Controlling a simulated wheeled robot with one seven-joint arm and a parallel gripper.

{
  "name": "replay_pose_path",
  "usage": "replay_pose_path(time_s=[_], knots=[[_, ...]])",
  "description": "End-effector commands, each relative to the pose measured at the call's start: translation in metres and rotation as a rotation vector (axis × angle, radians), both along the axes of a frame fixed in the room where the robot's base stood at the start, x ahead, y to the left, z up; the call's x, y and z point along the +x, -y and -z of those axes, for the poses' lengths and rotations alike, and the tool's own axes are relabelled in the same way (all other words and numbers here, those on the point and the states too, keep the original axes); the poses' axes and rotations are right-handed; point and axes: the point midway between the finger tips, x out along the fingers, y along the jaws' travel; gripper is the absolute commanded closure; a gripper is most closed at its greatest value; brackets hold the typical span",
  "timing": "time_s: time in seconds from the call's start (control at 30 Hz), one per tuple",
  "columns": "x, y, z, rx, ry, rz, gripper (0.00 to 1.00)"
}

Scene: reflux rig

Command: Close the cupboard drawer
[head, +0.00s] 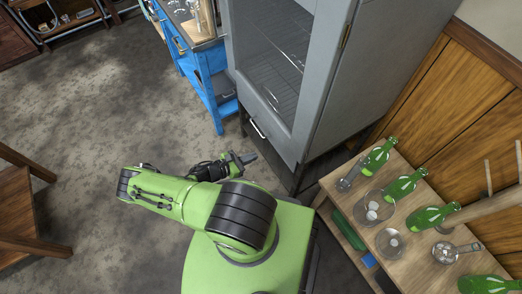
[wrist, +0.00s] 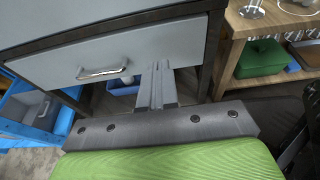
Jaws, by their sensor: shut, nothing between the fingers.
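The grey cupboard (head: 345,75) with a glass door stands at the top centre of the head view. Its drawer (head: 268,133) is low on the front, with a silver bar handle (head: 257,128). In the wrist view the light grey drawer front (wrist: 160,45) fills the upper part, and the handle (wrist: 102,72) is left of my fingers. I cannot tell how far out the drawer stands. My gripper (head: 247,158) is in front of the drawer, low and close. In the wrist view my gripper (wrist: 158,66) is shut and empty, its fingertips overlapping the drawer's lower edge; contact is unclear.
A blue workbench (head: 205,75) stands left of the cupboard. A wooden shelf table (head: 400,215) with several green bottles and glassware is on the right, close to my base. A wooden chair (head: 25,215) is at the left. The floor (head: 90,130) between is clear.

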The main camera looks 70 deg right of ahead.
Motion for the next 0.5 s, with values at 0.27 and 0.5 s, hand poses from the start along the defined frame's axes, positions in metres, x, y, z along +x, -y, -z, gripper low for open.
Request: replay_pose_path(time_s=[0.27, 0.5], knots=[[-0.041, 0.044, 0.021, 0.002, -0.003, 0.005, 1.00], [-0.071, 0.078, 0.027, 0.004, -0.003, 0.004, 1.00]])
